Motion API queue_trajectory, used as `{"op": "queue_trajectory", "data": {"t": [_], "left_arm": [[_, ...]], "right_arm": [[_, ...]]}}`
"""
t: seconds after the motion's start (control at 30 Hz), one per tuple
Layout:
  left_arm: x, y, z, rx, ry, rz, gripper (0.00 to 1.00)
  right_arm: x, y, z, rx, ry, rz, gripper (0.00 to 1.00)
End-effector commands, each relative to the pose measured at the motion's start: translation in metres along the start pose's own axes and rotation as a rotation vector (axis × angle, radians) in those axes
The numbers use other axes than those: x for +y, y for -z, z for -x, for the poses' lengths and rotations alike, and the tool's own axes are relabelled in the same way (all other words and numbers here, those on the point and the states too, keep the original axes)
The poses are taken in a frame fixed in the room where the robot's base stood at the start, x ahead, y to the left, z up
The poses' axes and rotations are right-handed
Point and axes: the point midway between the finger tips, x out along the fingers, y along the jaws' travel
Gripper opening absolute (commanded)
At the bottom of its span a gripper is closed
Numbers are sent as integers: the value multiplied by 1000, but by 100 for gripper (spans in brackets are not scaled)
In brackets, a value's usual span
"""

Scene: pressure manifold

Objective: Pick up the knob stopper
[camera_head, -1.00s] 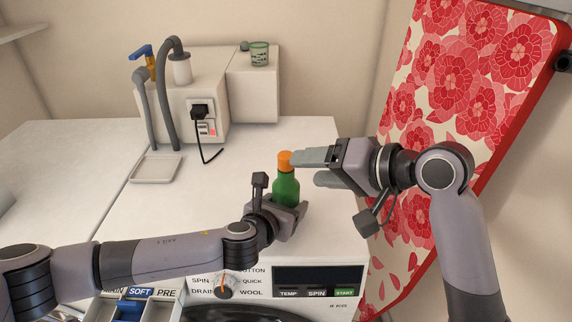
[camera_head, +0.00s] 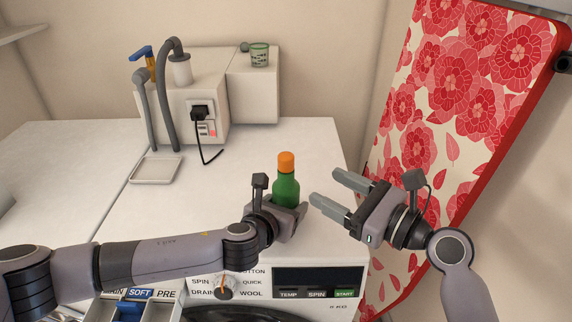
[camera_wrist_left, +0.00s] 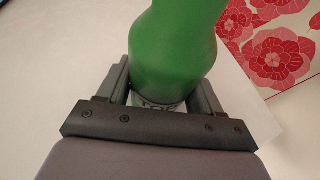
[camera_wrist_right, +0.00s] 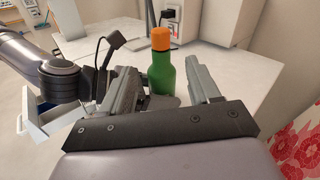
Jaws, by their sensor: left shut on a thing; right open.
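A green bottle (camera_head: 286,188) stands upright over the washing machine top with an orange knob-like stopper (camera_head: 286,162) seated in its neck. My left gripper (camera_head: 287,208) is shut around the bottle's lower part; the left wrist view shows its fingers on both sides of the green body (camera_wrist_left: 172,50). My right gripper (camera_head: 325,186) is open and empty, to the right of the bottle and apart from it. In the right wrist view the orange stopper (camera_wrist_right: 161,38) appears beyond and between the open fingers. Whether the bottle's base touches the top is hidden.
A shallow tray (camera_head: 155,170) lies on the left. A floral ironing board (camera_head: 440,110) leans on the right. The white top between is clear.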

Motion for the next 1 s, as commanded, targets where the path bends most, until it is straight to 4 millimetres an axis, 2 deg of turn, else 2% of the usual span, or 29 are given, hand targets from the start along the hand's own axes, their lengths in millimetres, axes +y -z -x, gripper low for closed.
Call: {"op": "queue_trajectory", "data": {"t": [0.13,0.23,0.5,0.83,1.0], "left_arm": [[0,0,0,0,0,0,31],[0,0,0,0,0,0,31],[0,0,0,0,0,0,31],[0,0,0,0,0,0,31],[0,0,0,0,0,0,31]], "right_arm": [[-2,4,4,-16,23,-120,62],[-3,4,-1,-21,28,-153,62],[-4,2,-45,-23,27,-156,62],[-4,-1,-72,-23,28,-153,62],[-2,-7,-98,-22,27,-153,62]]}}
